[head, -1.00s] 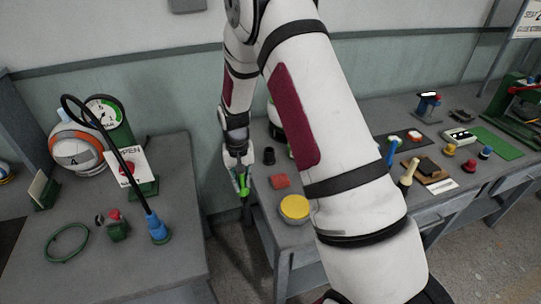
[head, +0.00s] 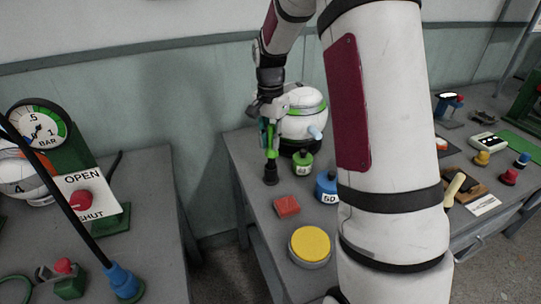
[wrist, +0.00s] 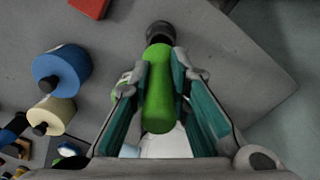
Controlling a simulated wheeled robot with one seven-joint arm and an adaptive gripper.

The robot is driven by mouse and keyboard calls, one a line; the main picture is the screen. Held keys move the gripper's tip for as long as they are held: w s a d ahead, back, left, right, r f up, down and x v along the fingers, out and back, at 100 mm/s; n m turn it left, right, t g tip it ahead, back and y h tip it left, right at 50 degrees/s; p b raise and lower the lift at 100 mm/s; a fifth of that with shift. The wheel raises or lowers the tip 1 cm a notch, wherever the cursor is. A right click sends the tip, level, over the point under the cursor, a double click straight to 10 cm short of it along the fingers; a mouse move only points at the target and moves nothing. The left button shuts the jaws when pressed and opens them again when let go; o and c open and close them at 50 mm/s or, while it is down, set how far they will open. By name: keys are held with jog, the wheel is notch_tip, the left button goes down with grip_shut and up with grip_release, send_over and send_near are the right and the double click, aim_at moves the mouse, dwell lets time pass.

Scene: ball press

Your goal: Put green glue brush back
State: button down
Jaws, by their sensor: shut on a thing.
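The green glue brush (wrist: 158,92) is between the two teal-padded fingers of my gripper (wrist: 160,85) in the wrist view. A small black holder (head: 270,176) stands directly below the brush. In the wrist view the black piece (wrist: 158,31) shows at the brush's far end. I cannot tell whether the brush's lower end is inside the holder or just above it.
A green bottle (head: 302,164) and a white-green ball (head: 303,115) stand close right of the gripper. A red block (head: 286,206), a blue bottle (head: 326,188) and a yellow-topped round tin (head: 310,245) are nearer. A floor gap separates the left table (head: 155,200).

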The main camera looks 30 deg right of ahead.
aim_at(271, 125)
jog(key=shift+f, duration=2.2)
jog(key=shift+f, duration=0.1)
jog(key=c, duration=1.5)
grip_release()
jog(key=shift+c, duration=0.2)
notch_tip(271, 125, up, 12)
jog(key=shift+a, duration=0.1)
jog(key=s+a+r+n+t, duration=0.1)
jog(key=s+a+r+n, duration=0.25)
jog(key=s, duration=0.35)
jog(key=s+a+r+n, duration=0.3)
jog(key=s+a, duration=0.2)
jog(key=s, duration=0.3)
jog(key=s+a+r+n+t, duration=0.1)
jog(key=s+a+r+n, duration=0.2)
jog(key=s+a, duration=0.3)
jog(key=s+a+f+n+t, duration=0.1)
jog(key=s+f+n, duration=0.2)
jog(key=s, duration=0.7)
jog(key=shift+s+f+n, duration=0.25)
jog(key=shift+f+n, duration=0.05)
jog(key=shift+n, duration=0.35)
